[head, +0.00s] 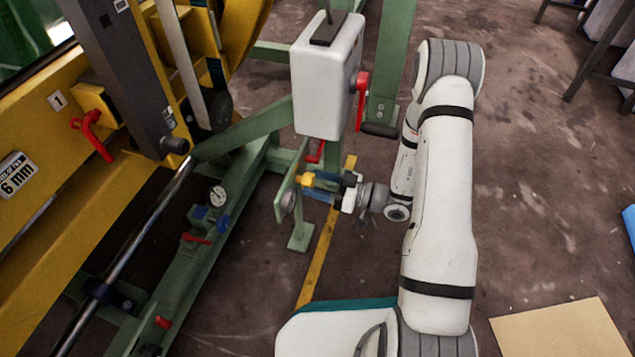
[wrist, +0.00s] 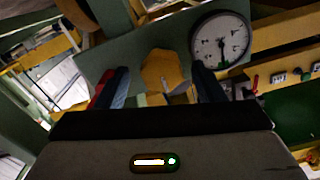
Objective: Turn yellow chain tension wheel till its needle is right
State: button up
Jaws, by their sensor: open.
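The yellow chain tension wheel (wrist: 163,72) sits on a green plate (wrist: 112,58) in the wrist view, between my two blue fingertips. A small round gauge (wrist: 221,40) with a white face and dark needle is beside it on the same plate. In the head view the wheel (head: 305,180) is small at the plate's edge, and the gauge face is seen too obliquely to read. My gripper (wrist: 162,85) is open, with one finger on each side of the wheel. A gap shows between wheel and fingers; I cannot tell whether either touches.
A white box (head: 325,75) with a red lever (head: 361,95) hangs above my gripper. Green frame bars and a yellow machine (head: 60,200) stand to the left. Another gauge (head: 218,196) sits on the lower green beam.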

jog(key=p+v, duration=0.2)
jog(key=v, duration=0.6)
jog(key=shift+r, duration=0.1)
dwell(0.3)
jog(key=s+a+r+m+g+h+p, duration=0.1)
jog(key=s+r+g+h+p, duration=0.2)
jog(key=r+p, duration=0.6)
jog(key=s+a+r+g+h+p, duration=0.15)
jog(key=s+r+g+p, duration=0.25)
jog(key=r, duration=1)
jog(key=s+a+r+m+g+h+p, duration=0.1)
jog(key=s+r+g+h+p, duration=0.25)
jog(key=r+p, duration=0.55)
jog(key=s+d+r+m+t+h+p, duration=0.2)
jog(key=r+p, duration=0.3)
jog(key=r, duration=0.5)
jog(key=s+d+r+m+t+h+p, duration=0.1)
jog(key=d+r+m+t+h+p, duration=0.1)
jog(key=r+p, duration=0.4)
jog(key=s+d+r+m+t+h+p, duration=0.2)
jog(key=d+r+m+t+h+p, duration=0.1)
jog(key=r, duration=1.1)
jog(key=shift+s+d+r+m+h+p, duration=0.3)
jog(key=shift+d+m+h+p, duration=0.4)
jog(key=shift+m+h+p, duration=0.45)
jog(key=shift+c, duration=0.5)
